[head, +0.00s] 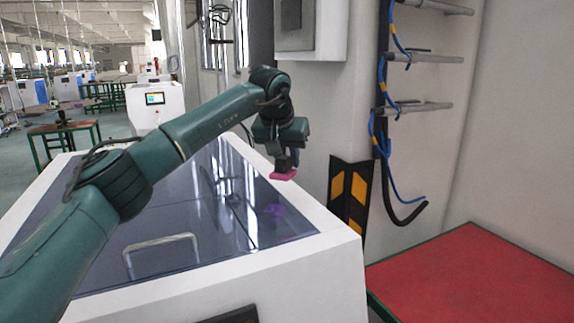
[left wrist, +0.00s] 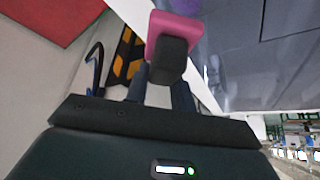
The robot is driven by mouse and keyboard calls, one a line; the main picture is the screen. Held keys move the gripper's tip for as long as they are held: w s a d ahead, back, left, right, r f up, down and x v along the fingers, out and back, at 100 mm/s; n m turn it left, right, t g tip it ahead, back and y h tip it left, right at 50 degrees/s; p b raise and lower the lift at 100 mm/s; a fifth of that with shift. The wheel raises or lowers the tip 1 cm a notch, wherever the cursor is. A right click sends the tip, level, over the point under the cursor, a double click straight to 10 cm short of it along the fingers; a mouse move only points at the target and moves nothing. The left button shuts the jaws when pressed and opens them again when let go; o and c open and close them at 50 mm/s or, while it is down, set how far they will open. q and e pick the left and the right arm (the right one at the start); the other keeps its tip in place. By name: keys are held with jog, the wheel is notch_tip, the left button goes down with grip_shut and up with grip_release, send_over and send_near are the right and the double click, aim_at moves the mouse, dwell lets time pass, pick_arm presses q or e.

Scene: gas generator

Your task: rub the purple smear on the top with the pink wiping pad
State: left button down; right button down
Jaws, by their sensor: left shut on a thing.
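My left gripper (head: 291,159) is shut on the pink wiping pad (head: 283,175), with the pad below the fingers. In the left wrist view the pad (left wrist: 172,27) shows its pink plate and dark handle (left wrist: 171,60), which sits between the fingers. The pad is over the right part of the machine's dark glossy top (head: 190,225). It looks raised above the surface; the exact gap is hard to tell. A faint purple smear (head: 275,211) lies on the top, below the pad in the head view. Part of a purple patch (left wrist: 186,6) shows beyond the pad in the left wrist view.
A metal handle (head: 162,250) stands up from the top near its front. A white wall with a black and yellow corner guard (head: 350,192) is close on the right. A red table (head: 480,275) is at the lower right.

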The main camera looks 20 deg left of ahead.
pick_arm(q)
jog(key=shift+r, duration=0.3)
